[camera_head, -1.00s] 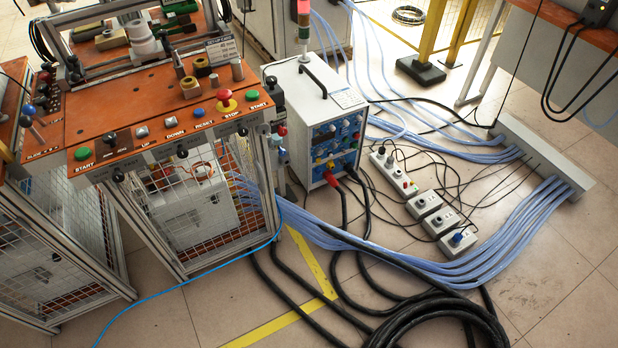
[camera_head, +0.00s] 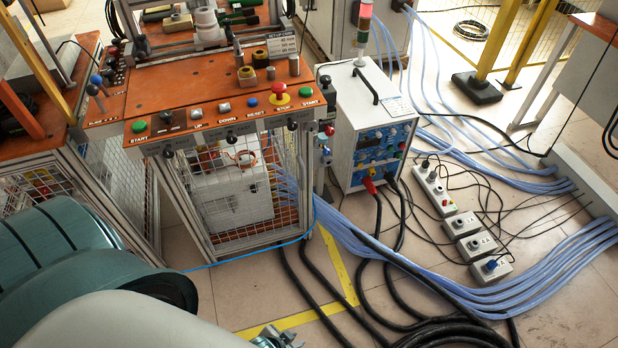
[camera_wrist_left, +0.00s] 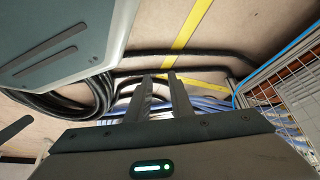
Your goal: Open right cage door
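The orange-topped workbench has a wire-mesh cage below it, and its front mesh panel (camera_head: 232,218) looks shut. I cannot tell its handle clearly. A mesh panel (camera_wrist_left: 290,88) also shows at the right edge of the left wrist view. My left gripper (camera_head: 277,340) is at the bottom edge of the head view, low in front of the cage and apart from it. In the left wrist view its two fingers (camera_wrist_left: 159,77) are spread with an empty gap between them, over the floor. My right gripper is in neither view.
A white power unit (camera_head: 372,125) stands right of the cage. Thick black cables (camera_head: 375,262) and blue hoses (camera_head: 440,285) run across the floor in front. A thin blue hose (camera_head: 250,258) passes below the cage front. Another mesh cage (camera_head: 35,185) is at the left.

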